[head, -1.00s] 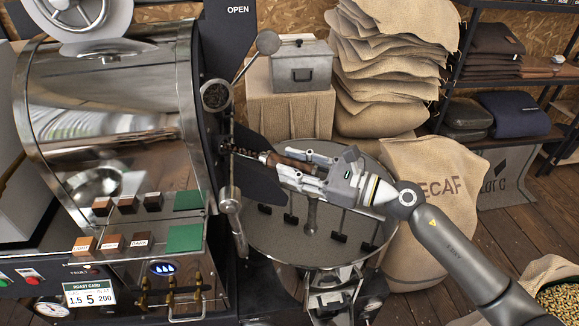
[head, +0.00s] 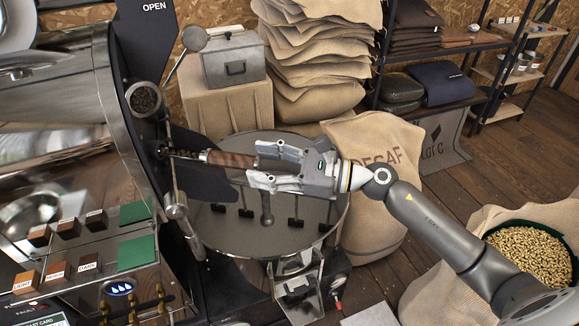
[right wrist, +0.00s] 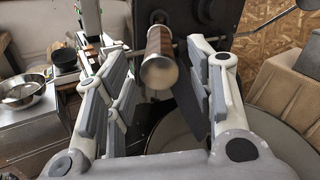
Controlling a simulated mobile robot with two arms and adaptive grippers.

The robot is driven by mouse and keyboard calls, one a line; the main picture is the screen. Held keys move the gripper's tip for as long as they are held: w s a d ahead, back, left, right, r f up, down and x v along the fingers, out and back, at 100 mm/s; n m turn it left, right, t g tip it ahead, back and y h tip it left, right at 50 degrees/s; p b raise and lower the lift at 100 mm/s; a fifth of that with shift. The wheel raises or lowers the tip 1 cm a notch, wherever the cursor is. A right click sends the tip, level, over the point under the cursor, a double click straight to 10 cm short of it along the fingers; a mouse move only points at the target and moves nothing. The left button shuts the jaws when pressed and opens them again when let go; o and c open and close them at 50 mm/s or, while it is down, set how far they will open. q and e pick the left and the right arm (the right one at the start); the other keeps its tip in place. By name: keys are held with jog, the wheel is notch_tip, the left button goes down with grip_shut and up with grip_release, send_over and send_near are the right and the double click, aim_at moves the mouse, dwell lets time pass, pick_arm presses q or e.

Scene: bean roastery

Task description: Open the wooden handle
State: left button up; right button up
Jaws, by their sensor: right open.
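The wooden handle (head: 232,159) is a brown wooden grip on a dark coiled shaft, sticking out to the right from the front of the steel roaster. My right gripper (head: 252,167) is open and empty, with its fingertips close to the free end of the handle. In the right wrist view the handle (right wrist: 160,45) shows end-on, with a pale round end cap, between the spread fingers of the gripper (right wrist: 158,78) and clear of them. My left gripper is not in view.
The roaster drum (head: 60,110) fills the left side. A round steel cooling tray (head: 300,222) with stirring arms lies below the gripper. A DECAF sack (head: 385,215) and an open bean sack (head: 470,222) stand at the right. A lever with a ball knob (head: 194,38) rises beside the handle.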

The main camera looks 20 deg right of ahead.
jog(key=v, duration=0.6)
jog(key=shift+c, duration=0.4)
dwell(0.5)
